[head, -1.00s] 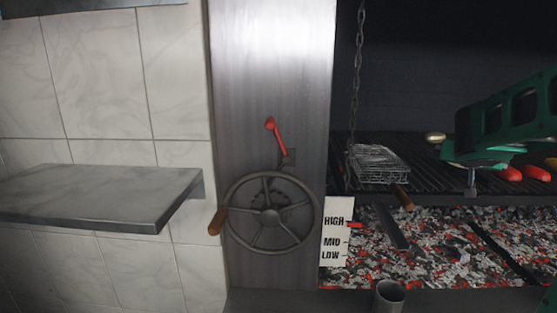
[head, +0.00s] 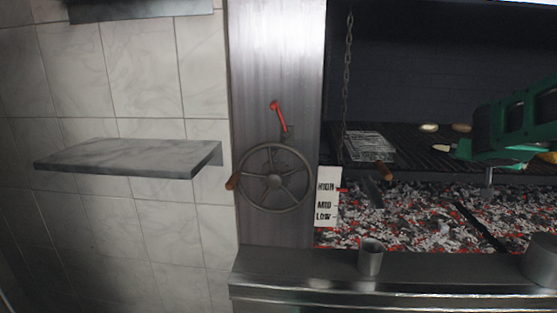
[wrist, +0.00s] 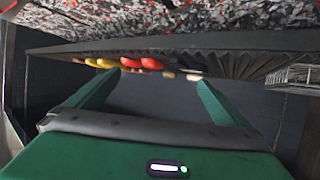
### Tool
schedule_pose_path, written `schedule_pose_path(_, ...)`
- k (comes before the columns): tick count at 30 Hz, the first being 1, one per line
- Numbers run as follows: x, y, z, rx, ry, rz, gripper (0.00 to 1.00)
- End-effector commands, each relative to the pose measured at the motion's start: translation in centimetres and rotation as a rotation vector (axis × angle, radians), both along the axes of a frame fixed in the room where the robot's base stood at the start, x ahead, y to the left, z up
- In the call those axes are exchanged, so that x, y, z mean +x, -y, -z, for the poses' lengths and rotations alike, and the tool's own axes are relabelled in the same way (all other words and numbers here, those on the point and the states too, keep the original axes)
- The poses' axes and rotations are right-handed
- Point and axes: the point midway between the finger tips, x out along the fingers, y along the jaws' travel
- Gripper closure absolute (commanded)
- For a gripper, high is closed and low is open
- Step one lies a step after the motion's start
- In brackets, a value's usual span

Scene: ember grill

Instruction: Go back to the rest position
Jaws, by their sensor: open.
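My gripper (wrist: 158,82) is open and empty in the wrist view, its two green fingers spread wide. In the head view my green gripper (head: 462,150) is at the right, in front of the grill grate (head: 400,145) and above the coals. In the wrist view the picture is turned over, with the coals on top and red and yellow food pieces (wrist: 135,63) on the grate beyond the fingers. Nothing lies between the fingers.
A spoked handwheel (head: 274,179) and red crank (head: 278,117) are on the metal column. A wire basket (head: 370,146) with a wooden handle lies on the grate. A metal cup (head: 371,258) stands on the front ledge (head: 300,275). A wall shelf (head: 130,156) at left is bare.

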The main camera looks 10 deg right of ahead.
Motion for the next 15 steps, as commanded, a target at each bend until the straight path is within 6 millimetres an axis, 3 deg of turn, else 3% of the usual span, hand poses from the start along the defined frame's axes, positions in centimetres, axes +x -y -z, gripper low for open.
schedule_pose_path(8,-3.8,-2.1,3.9,0.112,-0.138,-0.001,0.0)
schedule_pose_path(15,-8.5,-5.4,8.0,0.242,-0.291,-0.02,0.0)
